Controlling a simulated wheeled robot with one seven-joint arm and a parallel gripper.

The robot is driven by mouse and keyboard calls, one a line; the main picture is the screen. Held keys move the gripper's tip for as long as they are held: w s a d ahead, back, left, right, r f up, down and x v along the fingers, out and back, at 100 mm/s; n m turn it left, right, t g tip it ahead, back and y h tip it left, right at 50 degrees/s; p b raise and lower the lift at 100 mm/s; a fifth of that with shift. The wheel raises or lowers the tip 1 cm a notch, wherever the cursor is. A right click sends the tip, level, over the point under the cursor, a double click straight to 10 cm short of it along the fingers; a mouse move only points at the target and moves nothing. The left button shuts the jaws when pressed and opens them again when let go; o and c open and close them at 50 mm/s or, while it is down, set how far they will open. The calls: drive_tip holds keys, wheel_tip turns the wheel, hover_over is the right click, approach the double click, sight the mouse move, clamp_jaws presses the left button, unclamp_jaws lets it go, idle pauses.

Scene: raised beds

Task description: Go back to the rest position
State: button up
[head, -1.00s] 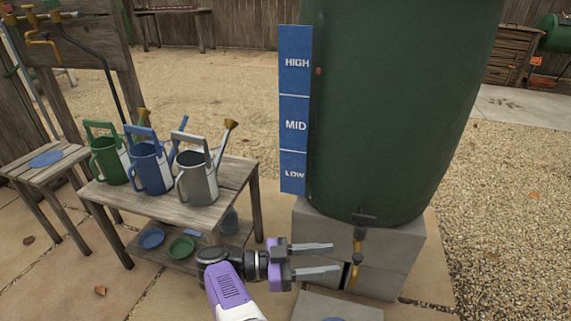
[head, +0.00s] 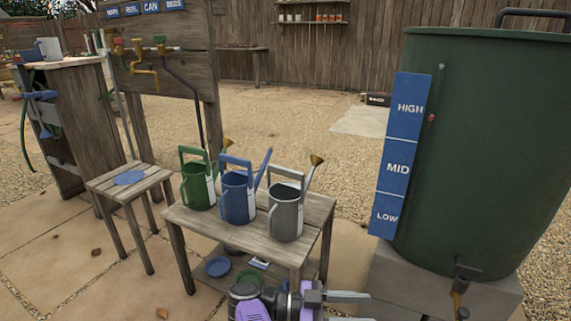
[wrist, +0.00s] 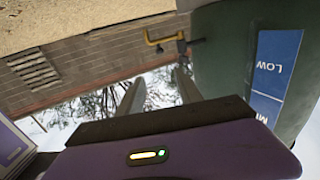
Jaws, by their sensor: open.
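My gripper (head: 345,307) shows at the bottom edge of the head view, partly cut off by the frame, in front of the bench and left of the barrel's tap. Its two fingers are apart with nothing between them. The wrist view also shows the open fingers (wrist: 160,95), with the green barrel (wrist: 215,50) beyond them on the right.
A low wooden bench (head: 322,208) holds a green can (head: 197,187), a blue can (head: 237,197) and a grey can (head: 285,212). A green barrel (head: 480,150) stands on grey blocks (head: 400,290) at right. A stool (head: 105,190) is left. Paving lies open at lower left.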

drive_tip(key=w+d+r+m+t, duration=0.25)
drive_tip(key=w+r+t, duration=0.2)
drive_tip(key=w, duration=0.45)
drive_tip(key=w+d+r+n+t, duration=0.1)
drive_tip(key=d+r+n+t, duration=0.3)
drive_tip(key=d+t, duration=0.65)
drive_tip(key=s+a+f+n+y, duration=0.25)
drive_tip(key=s+n+y, duration=0.35)
drive_tip(key=s, duration=1)
drive_tip(key=s+a+f+n+t+y, duration=0.1)
drive_tip(key=s+a+n+y, duration=0.4)
drive_tip(key=s, duration=1.1)
drive_tip(key=s+a+f+n+y, duration=0.2)
drive_tip(key=s+n+y, duration=0.5)
drive_tip(key=s, duration=0.9)
wheel_tip(320, 180, up, 37)
drive_tip(key=p, duration=3.8)
drive_tip(key=shift+d+r+m, duration=0.15)
drive_tip(key=shift+d+m, duration=0.2)
